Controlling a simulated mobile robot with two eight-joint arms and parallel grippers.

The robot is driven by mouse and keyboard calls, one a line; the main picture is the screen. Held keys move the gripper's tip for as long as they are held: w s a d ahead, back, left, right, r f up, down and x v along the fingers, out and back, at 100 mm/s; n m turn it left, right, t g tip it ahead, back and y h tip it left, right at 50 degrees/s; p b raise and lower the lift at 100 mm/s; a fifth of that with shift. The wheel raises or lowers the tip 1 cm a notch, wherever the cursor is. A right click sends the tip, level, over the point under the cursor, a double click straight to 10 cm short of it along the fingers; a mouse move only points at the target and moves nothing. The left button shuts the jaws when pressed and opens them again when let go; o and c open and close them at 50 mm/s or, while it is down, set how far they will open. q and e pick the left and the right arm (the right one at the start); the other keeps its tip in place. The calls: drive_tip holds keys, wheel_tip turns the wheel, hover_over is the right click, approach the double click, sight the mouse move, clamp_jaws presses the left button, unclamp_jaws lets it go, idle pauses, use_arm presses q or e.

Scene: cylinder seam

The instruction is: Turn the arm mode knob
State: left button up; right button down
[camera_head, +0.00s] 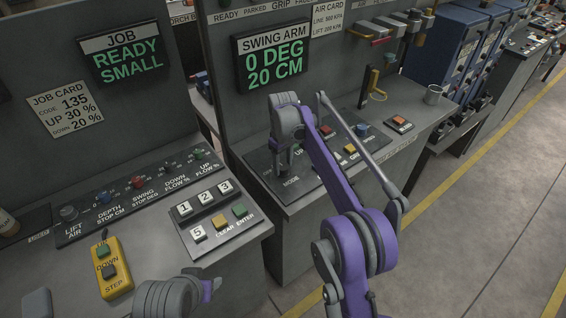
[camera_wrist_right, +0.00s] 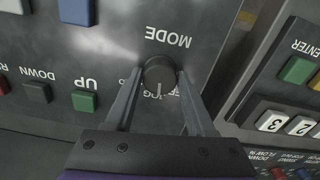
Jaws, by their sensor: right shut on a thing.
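The arm mode knob (camera_wrist_right: 160,73) is a dark round knob on the dark control panel, with MODE lettering beside it. A light pointer mark on it faces the lettering on the side toward my gripper, which reads partly as JOG. My right gripper (camera_wrist_right: 159,82) is shut on the knob, one grey finger at each side. In the head view my right gripper (camera_head: 284,168) reaches down at the left end of the swing arm panel (camera_head: 262,160) and hides the knob.
Green, dark, red and blue buttons share the panel; the green UP button (camera_wrist_right: 84,101) is near the left finger in the wrist view. A keypad (camera_head: 215,215) stands on the console to the left. The swing arm display (camera_head: 272,62) reads 0 DEG, 20 CM.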

sight(283, 166)
use_arm(q)
drive_tip(key=shift+w+r, duration=0.1)
drive_tip(key=shift+r, duration=0.15)
use_arm(e)
drive_tip(key=shift+m, duration=0.6)
drive_tip(key=shift+c, duration=1.2)
unclamp_jaws()
use_arm(q)
drive_tip(key=r+p, duration=0.1)
drive_tip(key=w+r+p, duration=0.1)
drive_tip(key=shift+w+r, duration=0.1)
drive_tip(key=shift+r, duration=0.2)
use_arm(e)
wheel_tip(283, 166, up, 11)
drive_tip(key=shift+f, duration=0.1)
